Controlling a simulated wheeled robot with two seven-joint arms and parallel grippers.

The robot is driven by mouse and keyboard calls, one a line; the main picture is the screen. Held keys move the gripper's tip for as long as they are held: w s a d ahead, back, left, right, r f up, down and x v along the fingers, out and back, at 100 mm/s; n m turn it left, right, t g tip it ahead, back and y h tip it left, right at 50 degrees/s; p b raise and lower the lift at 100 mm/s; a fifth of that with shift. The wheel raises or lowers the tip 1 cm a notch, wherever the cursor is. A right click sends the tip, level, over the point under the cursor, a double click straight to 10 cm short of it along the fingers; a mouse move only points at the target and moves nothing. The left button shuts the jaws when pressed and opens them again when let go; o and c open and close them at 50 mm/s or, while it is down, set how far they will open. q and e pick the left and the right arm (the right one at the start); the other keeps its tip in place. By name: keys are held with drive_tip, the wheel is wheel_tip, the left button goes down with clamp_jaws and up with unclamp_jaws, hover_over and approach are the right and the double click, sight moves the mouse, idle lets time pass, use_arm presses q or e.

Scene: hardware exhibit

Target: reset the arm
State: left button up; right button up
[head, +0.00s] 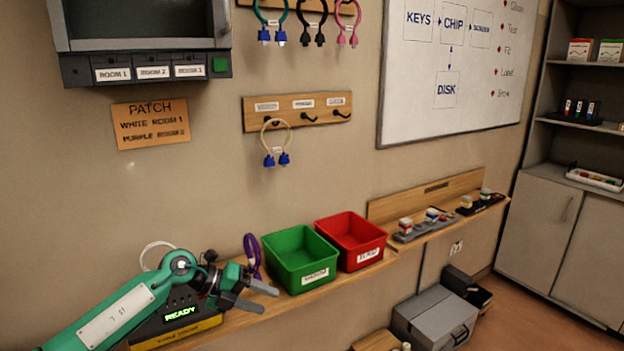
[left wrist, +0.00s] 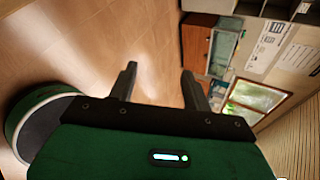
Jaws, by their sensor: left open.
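My left arm comes in from the lower left in the head view. Its left gripper (head: 256,291) is open and empty, in front of the wooden shelf and left of the green bin (head: 300,260). In the left wrist view the two fingers (left wrist: 158,88) stand wide apart with nothing between them, against floor and distant furniture. My right gripper is in neither view. A black and yellow device with a green READY display (head: 180,313) sits on the shelf, partly hidden behind my left arm.
A purple cable (head: 252,257) stands on the shelf behind my gripper. A red bin (head: 351,240) is right of the green one. A cream cable (head: 275,143) hangs from the wall rack (head: 297,109). Grey boxes (head: 434,318) stand below. Open floor shows at right (head: 535,322).

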use_arm(q)
drive_tip(key=s+d+r+n+t+h, duration=0.35)
drive_tip(key=d+h, duration=0.25)
drive_tip(key=d, duration=0.2)
drive_tip(key=s+a+f+n+t+y, duration=0.55)
drive_tip(key=a+n+y, duration=0.3)
drive_tip(key=n, duration=0.45)
drive_tip(key=s+a+f+n+t+y, duration=0.4)
drive_tip(key=s+a+f+n+y, duration=0.4)
drive_tip(key=n, duration=0.6)
drive_tip(key=s+a+f+n+g, duration=0.1)
drive_tip(key=s+f+n+g, duration=0.1)
drive_tip(key=s+f+g, duration=0.65)
drive_tip(key=s+a+f+n+g, duration=0.1)
drive_tip(key=s+a+f+g, duration=0.15)
drive_tip(key=s, duration=1.15)
wheel_tip(320, 180, down, 32)
drive_tip(key=s+d+g, duration=0.1)
drive_tip(key=s+g, duration=0.1)
drive_tip(key=s+a+f+g, duration=0.1)
drive_tip(key=s+a+f, duration=0.2)
drive_tip(key=s+f, duration=1.5)
drive_tip(key=shift+s+a+f+y, duration=0.15)
drive_tip(key=shift+f+y, duration=0.15)
drive_tip(key=shift+y, duration=0.15)
